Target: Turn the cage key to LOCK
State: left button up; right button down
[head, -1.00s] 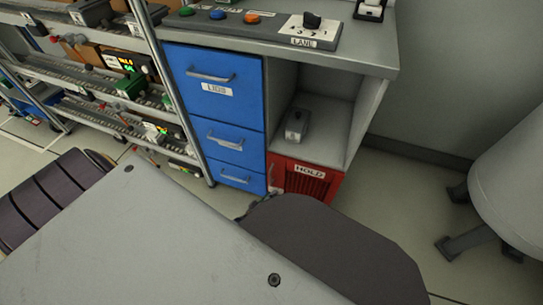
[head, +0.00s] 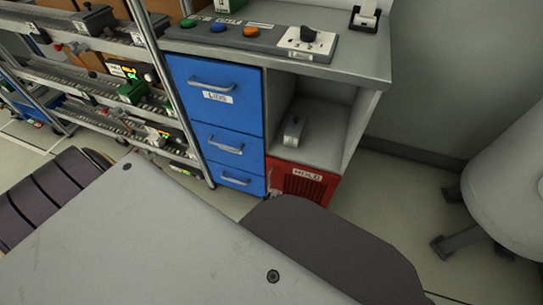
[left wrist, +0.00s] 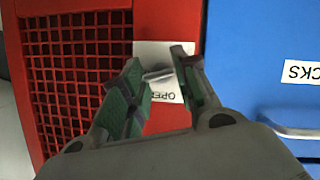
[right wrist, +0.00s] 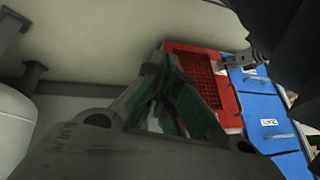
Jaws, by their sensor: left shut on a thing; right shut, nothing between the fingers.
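The red cage (head: 317,190) with the HOLD label sits low under the bench, right of the blue drawers. In the left wrist view its mesh front (left wrist: 80,75) is at the left. A white label plate (left wrist: 172,95) beside the mesh shows an upside-down OPEN, partly covered. My left gripper (left wrist: 160,66) is shut on the small metal key (left wrist: 157,73) in front of this plate. The key's bar lies nearly level in that view. No LOCK marking is readable. My right gripper (right wrist: 165,75) is shut and empty, apart from the cage, in the right wrist view.
Blue drawers (head: 228,148) with handles stand directly beside the cage. An open shelf above it holds a small grey object (head: 294,130). The bench top carries coloured buttons and a LANE knob panel (head: 307,42). A pale rounded body (head: 500,190) stands at the right; floor lies between.

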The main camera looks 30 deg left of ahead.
pick_arm(q)
jog(key=shift+d+m+g+y, duration=0.1)
jog(key=shift+m+g+y, duration=0.3)
jog(key=shift+m+y, duration=0.55)
pick_arm(e)
jog(key=shift+s+d+r, duration=0.15)
jog(key=shift+d+r, duration=0.05)
jog(key=shift+r, duration=0.5)
pick_arm(q)
jog(key=shift+m+p, duration=0.25)
jog(key=shift+p, duration=0.05)
pick_arm(e)
jog(key=shift+r, duration=0.25)
jog(key=shift+f, duration=0.15)
pick_arm(q)
jog(key=o, duration=1)
pick_arm(e)
jog(key=shift+f, duration=0.1)
pick_arm(q)
jog(key=shift+s+d, duration=0.1)
jog(key=shift+s, duration=0.05)
jog(key=shift+v, duration=3.5)
